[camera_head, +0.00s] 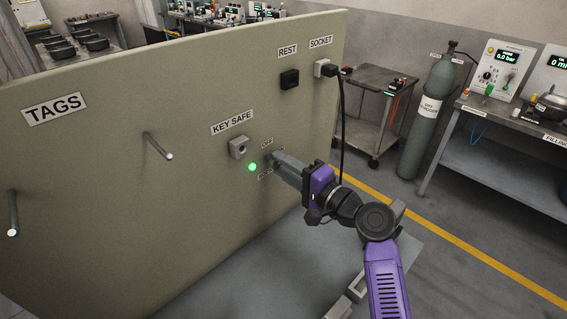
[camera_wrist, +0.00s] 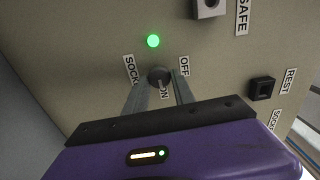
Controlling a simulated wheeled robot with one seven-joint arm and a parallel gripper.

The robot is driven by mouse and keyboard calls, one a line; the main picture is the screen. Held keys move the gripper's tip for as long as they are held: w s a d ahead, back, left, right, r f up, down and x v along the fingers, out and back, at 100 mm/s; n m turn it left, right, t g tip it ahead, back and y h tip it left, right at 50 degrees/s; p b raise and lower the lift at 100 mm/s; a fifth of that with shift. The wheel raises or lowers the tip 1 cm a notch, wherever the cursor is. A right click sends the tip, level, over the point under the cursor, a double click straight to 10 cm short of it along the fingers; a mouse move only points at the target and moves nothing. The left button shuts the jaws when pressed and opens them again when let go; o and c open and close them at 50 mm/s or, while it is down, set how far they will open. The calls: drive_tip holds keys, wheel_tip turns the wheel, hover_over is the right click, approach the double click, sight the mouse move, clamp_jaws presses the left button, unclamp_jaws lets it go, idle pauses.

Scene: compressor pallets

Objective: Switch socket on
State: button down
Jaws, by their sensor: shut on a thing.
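In the head view the fingers hide the knob. A green lamp (camera_head: 252,167) is lit beside the switch; it also glows in the wrist view (camera_wrist: 153,41). The socket (camera_head: 322,67) at the panel's top right has a black plug and cable in it.
The key safe (camera_head: 238,147) is just left of the switch, and the black REST block (camera_head: 289,79) is above. Two pegs (camera_head: 158,146) stick out on the left. The black cable (camera_head: 342,125) hangs at the panel's right edge, near my arm.

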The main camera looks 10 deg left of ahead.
drive_tip(key=shift+d+f+m, duration=0.1)
drive_tip(key=shift+m, duration=0.2)
idle(0.4)
drive_tip(key=c, duration=1.1)
unclamp_jaws()
drive_tip(key=shift+o, duration=0.2)
drive_tip(key=b+v, duration=0.1)
drive_tip(key=v, duration=0.6)
drive_tip(key=shift+s+d, duration=0.25)
drive_tip(key=shift+d, duration=0.05)
